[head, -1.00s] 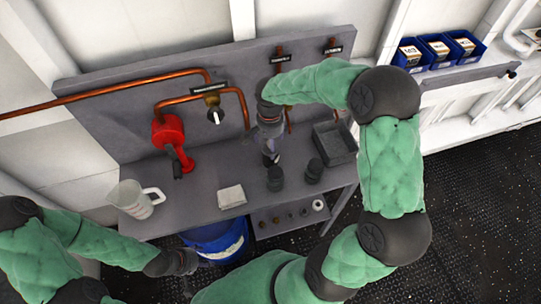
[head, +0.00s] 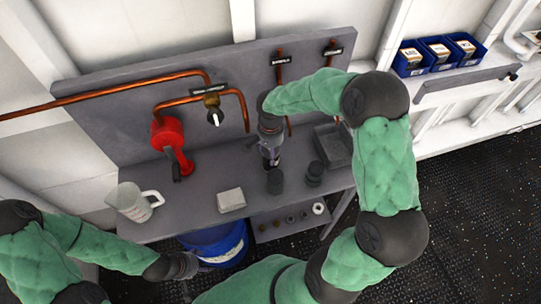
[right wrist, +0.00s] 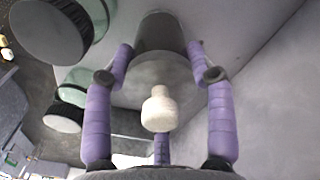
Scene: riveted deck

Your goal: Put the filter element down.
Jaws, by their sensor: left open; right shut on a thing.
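The filter element (right wrist: 163,68) appears in the right wrist view as a grey cylinder with a cream knob on its near end. The purple fingers of my right gripper (right wrist: 162,62) close on its sides. In the head view my right gripper (head: 270,155) points down over the bench, close behind a dark round cup (head: 275,183). The element is too small and covered there to tell whether it touches the bench. My left gripper (head: 186,266) is low at the front, beside the blue bin, empty; its fingers are hard to make out.
The grey bench (head: 195,190) carries a clear jug (head: 130,203), a pale block (head: 231,200), a red pump (head: 170,140), a second dark cup (head: 315,173) and a grey tray (head: 335,145). Copper pipes run along the backboard. A blue bin (head: 222,250) stands below.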

